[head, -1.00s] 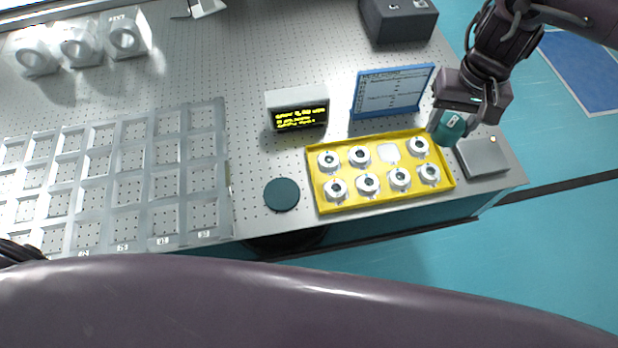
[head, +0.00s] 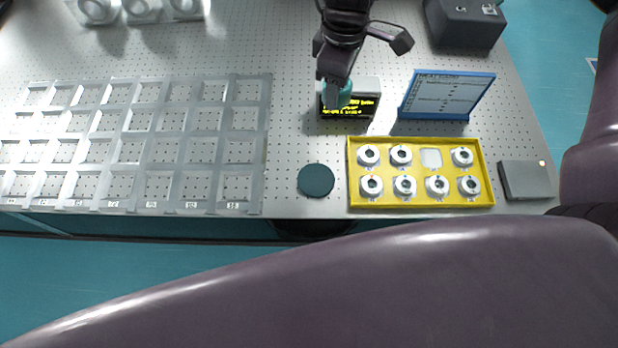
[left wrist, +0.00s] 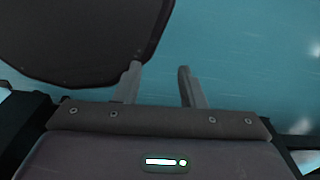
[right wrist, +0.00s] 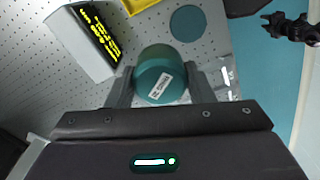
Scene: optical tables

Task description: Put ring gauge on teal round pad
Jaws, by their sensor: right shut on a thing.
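The teal round pad (head: 315,180) lies flat and bare on the table, left of the yellow tray; it also shows in the right wrist view (right wrist: 188,23). My right gripper (head: 336,92) is shut on the ring gauge (right wrist: 162,75), a teal round body with a small white label. Its bore does not show. In the head view the ring gauge (head: 344,94) is held above the table in front of the small display, up and slightly right of the pad. My left gripper (left wrist: 162,88) is open and empty, over the teal floor.
The yellow tray (head: 420,203) holds several white ring-shaped pieces and one empty pocket. The display box (head: 366,92), a blue-framed board (head: 446,95) and a grey flat box (head: 527,180) stand around it. A grey grid rack (head: 265,150) fills the left. Perforated table shows around the pad.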

